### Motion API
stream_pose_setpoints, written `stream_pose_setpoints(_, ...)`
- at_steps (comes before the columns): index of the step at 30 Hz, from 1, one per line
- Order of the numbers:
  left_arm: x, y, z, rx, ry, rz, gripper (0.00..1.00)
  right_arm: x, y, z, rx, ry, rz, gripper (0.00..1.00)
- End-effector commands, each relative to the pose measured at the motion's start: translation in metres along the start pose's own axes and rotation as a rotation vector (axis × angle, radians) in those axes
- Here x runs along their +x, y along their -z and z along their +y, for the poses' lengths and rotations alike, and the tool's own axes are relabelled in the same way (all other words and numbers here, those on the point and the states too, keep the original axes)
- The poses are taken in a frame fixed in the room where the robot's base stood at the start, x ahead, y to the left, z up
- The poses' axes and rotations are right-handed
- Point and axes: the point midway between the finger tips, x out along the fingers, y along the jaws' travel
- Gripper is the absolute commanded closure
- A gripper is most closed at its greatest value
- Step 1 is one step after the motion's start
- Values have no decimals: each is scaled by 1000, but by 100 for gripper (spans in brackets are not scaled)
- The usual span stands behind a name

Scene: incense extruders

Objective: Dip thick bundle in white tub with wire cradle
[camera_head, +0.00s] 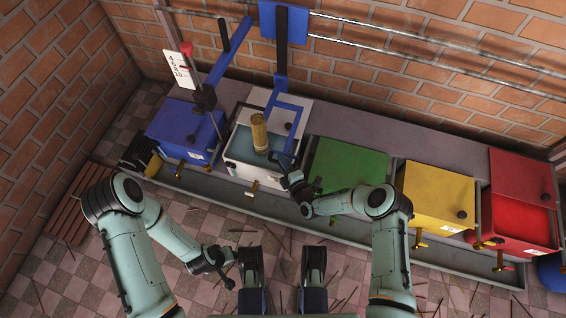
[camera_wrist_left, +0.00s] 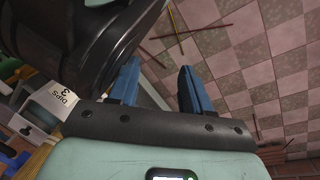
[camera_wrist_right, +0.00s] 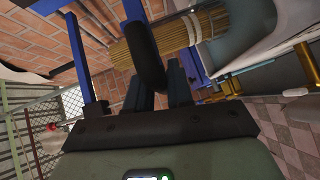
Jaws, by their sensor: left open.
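The thick tan bundle (camera_head: 259,133) stands roughly upright at the white tub (camera_head: 236,171), inside a blue wire cradle frame (camera_head: 290,108). Dark bluish liquid shows in the tub; how deep the bundle's lower end sits cannot be told. The right wrist view shows the bundle (camera_wrist_right: 178,36) with a pale band, and a black loop handle (camera_wrist_right: 147,48) in front of it. My right gripper (camera_wrist_right: 160,85) has its fingers close together around the lower end of that handle. My left gripper (camera_wrist_left: 158,82) is open and empty over the floor, low in the head view (camera_head: 228,282).
A blue tub (camera_head: 178,130) with a red-knobbed lever stands left of the white tub. Green (camera_head: 345,170), yellow (camera_head: 437,190) and red (camera_head: 520,215) lidded tubs stand to the right. Rails run along the brick wall. Thin sticks litter the tiled floor.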

Motion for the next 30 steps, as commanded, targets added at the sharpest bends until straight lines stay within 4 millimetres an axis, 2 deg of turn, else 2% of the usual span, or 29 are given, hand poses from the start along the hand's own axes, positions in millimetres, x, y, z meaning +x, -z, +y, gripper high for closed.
stream_pose_setpoints(5, -7, 3, 4, 5, -8, 13, 52, -1, 1, 7, -1, -1, 1, 100)
stream_pose_setpoints(12, -38, 20, 29, 32, -51, 81, 52, -6, 7, 41, -2, -4, 3, 100)
stream_pose_setpoints(16, -56, 19, 41, 45, -71, 88, 52, -8, 10, 60, -2, -5, 4, 100)
stream_pose_setpoints(30, -106, -46, 53, 72, -81, -96, 52, -17, 19, 126, -1, -7, 5, 100)
